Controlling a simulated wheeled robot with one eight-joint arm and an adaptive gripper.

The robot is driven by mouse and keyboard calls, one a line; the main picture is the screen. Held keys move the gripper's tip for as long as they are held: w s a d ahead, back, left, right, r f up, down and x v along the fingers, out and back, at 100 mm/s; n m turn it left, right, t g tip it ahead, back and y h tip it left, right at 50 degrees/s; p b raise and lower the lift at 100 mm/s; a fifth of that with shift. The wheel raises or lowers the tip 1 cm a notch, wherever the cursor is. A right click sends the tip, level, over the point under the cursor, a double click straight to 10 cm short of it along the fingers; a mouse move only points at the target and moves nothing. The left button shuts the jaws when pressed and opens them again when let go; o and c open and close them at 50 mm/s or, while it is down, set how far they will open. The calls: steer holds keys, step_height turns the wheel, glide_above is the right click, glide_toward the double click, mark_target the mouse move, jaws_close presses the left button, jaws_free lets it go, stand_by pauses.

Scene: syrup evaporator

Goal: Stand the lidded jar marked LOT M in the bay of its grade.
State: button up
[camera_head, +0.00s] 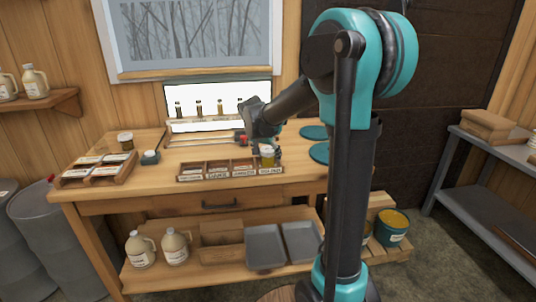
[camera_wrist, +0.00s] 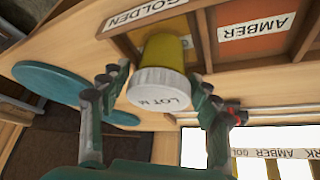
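The jar marked LOT M (camera_wrist: 160,90) has a white lid and a yellow body. In the wrist view it shows lid toward me, over a corner of the bay marked GOLDEN (camera_wrist: 125,18). In the head view the jar (camera_head: 267,155) is at the right end of the bay rack (camera_head: 218,177), upright. I cannot tell whether its base rests on the bay floor. My gripper (camera_wrist: 161,79) has one finger on each side of the lid, very close to it; contact is unclear. It also shows in the head view (camera_head: 259,142). The bay marked AMBER (camera_wrist: 257,28) is beside GOLDEN and holds no jar in view.
A lit panel with several sample bottles (camera_head: 220,107) stands behind the rack. A compartment tray (camera_head: 97,168), another jar (camera_head: 125,140) and a small dark object (camera_head: 150,157) are to the left. Teal discs (camera_head: 319,152) lie right of the rack.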

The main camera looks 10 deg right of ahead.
steer(key=shift+o, duration=0.4)
steer(key=shift+r, duration=0.2)
steer(key=v, duration=1.2)
steer(key=s+d+f+n+y, duration=0.1)
steer(key=s+d+f+n, duration=0.2)
steer(key=s+f, duration=0.9)
steer(key=s+d+f+n+y, duration=0.2)
steer(key=s+d+f+n, duration=0.1)
steer(key=s+f, duration=0.9)
steer(key=shift+s+d+n+g, duration=0.4)
steer(key=shift+s+d, duration=0.3)
steer(key=shift+s, duration=0.05)
